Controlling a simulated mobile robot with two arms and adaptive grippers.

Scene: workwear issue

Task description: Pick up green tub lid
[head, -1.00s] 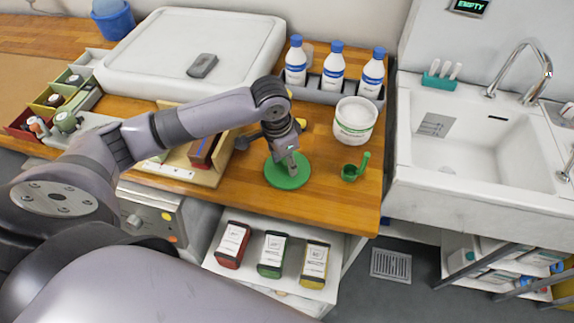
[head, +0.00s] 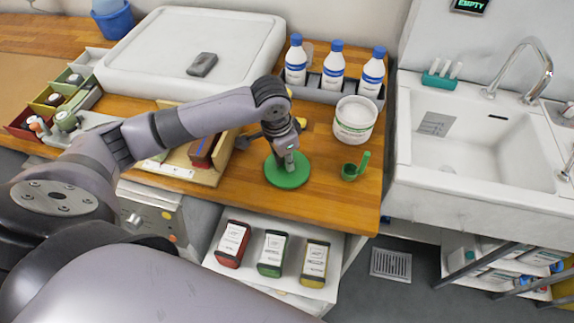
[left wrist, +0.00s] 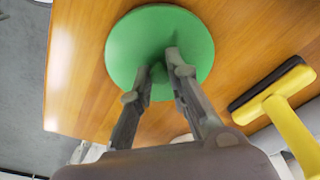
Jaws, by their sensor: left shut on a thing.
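The green tub lid (head: 285,179) is a round disc at the front of the wooden counter in the head view. It also fills the upper middle of the left wrist view (left wrist: 192,30). My left gripper (head: 288,165) points down over the lid's middle, its fingers (left wrist: 163,62) shut on a part of the lid that they largely hide. I cannot tell whether the lid is clear of the counter. A white tub (head: 354,124) with a green band stands to the right, behind the lid. My right gripper is not in view.
A green scoop (head: 354,168) lies right of the lid. Several blue-capped bottles (head: 334,70) stand in a grey rack behind. A wooden tray (head: 205,174) is to the left, a sink (head: 480,145) to the right. In the wrist view, a yellow-handled tool (left wrist: 285,110) lies nearby.

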